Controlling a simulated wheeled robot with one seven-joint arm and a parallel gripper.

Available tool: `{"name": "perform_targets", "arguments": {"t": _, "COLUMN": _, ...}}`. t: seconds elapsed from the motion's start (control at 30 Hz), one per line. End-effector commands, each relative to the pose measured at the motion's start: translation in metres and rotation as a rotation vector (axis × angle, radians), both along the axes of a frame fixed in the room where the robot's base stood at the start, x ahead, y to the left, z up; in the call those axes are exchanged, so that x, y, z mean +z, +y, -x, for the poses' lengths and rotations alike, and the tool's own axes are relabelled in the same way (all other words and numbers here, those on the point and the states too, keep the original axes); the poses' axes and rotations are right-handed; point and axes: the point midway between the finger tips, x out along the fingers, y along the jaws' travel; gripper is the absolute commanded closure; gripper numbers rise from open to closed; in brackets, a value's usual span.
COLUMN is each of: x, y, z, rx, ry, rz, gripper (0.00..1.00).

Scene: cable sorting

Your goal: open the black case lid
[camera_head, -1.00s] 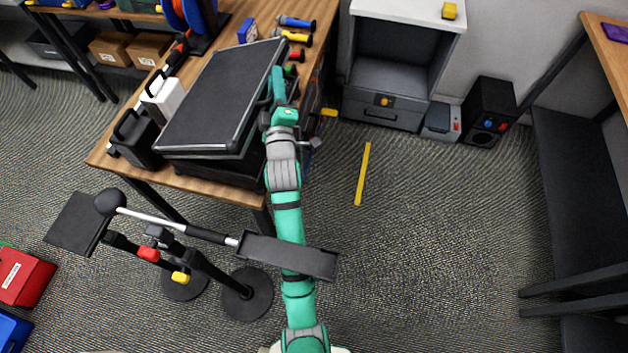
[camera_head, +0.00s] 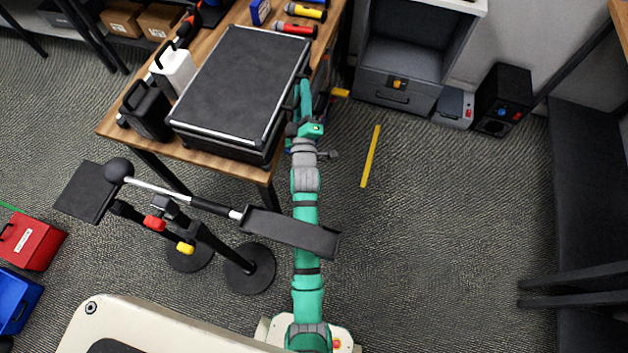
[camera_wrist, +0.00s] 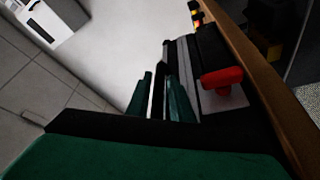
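The black case (camera_head: 225,146) lies on the wooden workbench. Its dark, silver-edged lid (camera_head: 243,78) lies down over the base, flat or nearly so; I cannot tell whether a thin gap is left. My gripper (camera_head: 305,85) is at the right side of the case, close beside the lid's edge. In the wrist view my gripper's two teal fingers (camera_wrist: 160,98) stand a little apart, with a narrow dark and pale strip showing between them. Whether they touch or grip the lid edge is unclear.
A black canister (camera_head: 147,108) and a white canister (camera_head: 175,70) stand left of the case. A red flashlight (camera_head: 293,28) and a yellow one lie behind it. A stand with a padded bar (camera_head: 290,232) is in front of the bench. Open floor (camera_head: 440,220) lies to the right.

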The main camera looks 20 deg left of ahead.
Motion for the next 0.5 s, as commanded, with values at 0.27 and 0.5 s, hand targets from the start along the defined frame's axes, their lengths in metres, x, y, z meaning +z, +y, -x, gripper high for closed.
{"name": "perform_targets", "arguments": {"t": 0.27, "x": -0.009, "y": -0.01, "z": 0.041, "rx": 0.005, "ry": 0.002, "rz": 0.005, "gripper": 0.8}}
{"name": "perform_targets", "arguments": {"t": 0.5, "x": -0.017, "y": -0.023, "z": 0.079, "rx": 0.002, "ry": 0.002, "rz": 0.006, "gripper": 0.8}}
